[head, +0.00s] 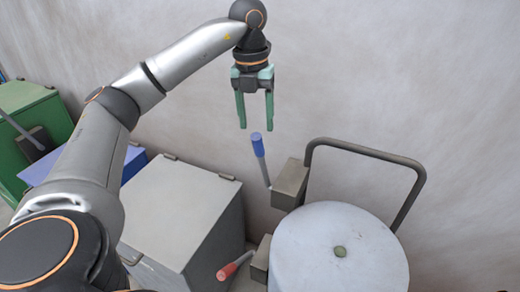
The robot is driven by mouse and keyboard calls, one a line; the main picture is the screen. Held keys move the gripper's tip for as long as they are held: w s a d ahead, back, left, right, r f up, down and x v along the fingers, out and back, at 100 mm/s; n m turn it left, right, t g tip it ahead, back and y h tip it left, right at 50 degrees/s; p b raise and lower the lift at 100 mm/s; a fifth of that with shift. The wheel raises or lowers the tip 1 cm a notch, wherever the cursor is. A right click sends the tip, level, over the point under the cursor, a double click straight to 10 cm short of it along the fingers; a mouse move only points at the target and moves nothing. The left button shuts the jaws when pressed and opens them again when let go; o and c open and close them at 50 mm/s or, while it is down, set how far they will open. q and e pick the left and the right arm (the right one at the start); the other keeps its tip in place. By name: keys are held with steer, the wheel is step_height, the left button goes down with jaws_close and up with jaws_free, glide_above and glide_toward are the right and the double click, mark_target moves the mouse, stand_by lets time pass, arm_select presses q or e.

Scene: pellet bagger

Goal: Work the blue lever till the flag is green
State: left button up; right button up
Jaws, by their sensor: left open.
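The blue lever (259,147) has a blue grip on a thin grey rod. It rises from a grey-brown box on the side of a round, pale drum-like machine (320,255) and leans a little left. My left gripper (256,126) is open and empty, pointing down. In the picture its fingertips sit just above the blue grip; I cannot tell whether they are level with it in depth. My right gripper is not in view.
A red-handled lever (234,266) sticks out left from a lower box on the drum. A dark bent rail (385,156) arches behind the drum. A grey lidded bin (180,215) stands left of it, with blue and green bins (30,108) farther left. A plain wall is behind.

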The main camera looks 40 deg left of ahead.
mark_target(258, 157)
arm_select(q)
steer(key=f, duration=0.7)
steer(key=shift+w+d+f, duration=0.15)
steer(key=shift+d+f, duration=0.05)
steer(key=shift+f, duration=0.05)
steer(key=shift+c, duration=0.4)
jaws_close()
stand_by(0.7)
